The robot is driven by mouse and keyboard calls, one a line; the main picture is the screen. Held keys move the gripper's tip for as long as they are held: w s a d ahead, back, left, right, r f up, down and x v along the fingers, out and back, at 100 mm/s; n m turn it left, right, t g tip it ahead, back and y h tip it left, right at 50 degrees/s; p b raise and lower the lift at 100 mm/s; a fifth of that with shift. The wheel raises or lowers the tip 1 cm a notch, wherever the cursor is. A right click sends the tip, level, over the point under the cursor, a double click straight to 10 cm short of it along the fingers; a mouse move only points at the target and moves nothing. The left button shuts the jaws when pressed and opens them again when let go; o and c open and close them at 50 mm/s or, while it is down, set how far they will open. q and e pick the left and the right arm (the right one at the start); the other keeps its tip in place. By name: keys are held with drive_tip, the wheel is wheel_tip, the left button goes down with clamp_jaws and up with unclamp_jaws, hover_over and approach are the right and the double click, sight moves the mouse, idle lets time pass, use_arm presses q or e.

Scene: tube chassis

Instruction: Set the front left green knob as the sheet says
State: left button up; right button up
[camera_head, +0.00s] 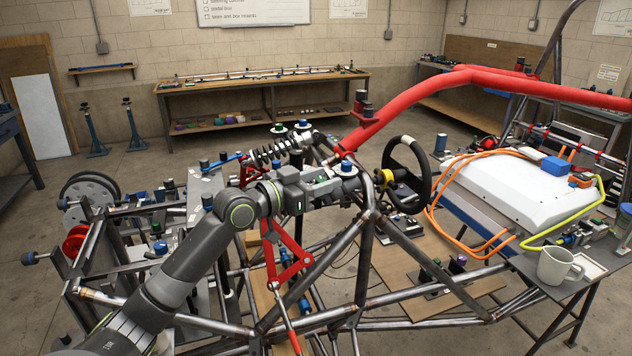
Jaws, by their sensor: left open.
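My left arm comes in from the lower left, and its gripper (350,184) is over the chassis, left of the steering wheel (407,172). The jaws are open, and I see nothing held between them. A coil-over damper (277,151) stands just behind and left of the gripper. No sheet for the knob is readable; a paper (613,16) hangs on the right wall. My right gripper is out of view.
Steel chassis tubes (430,250) surround the gripper, and a red padded tube (420,92) runs above it. A white battery-like box (527,185) with orange cables and a mug (558,266) stand at the right. A bench (262,84) lines the back wall; open floor lies before it.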

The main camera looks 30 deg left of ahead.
use_arm(q)
drive_tip(key=p+v, duration=0.7)
drive_tip(key=v, duration=1)
drive_tip(key=shift+p, duration=0.35)
drive_tip(key=shift+s+a, duration=0.1)
drive_tip(key=shift+s, duration=0.05)
drive_tip(key=shift+o, duration=0.3)
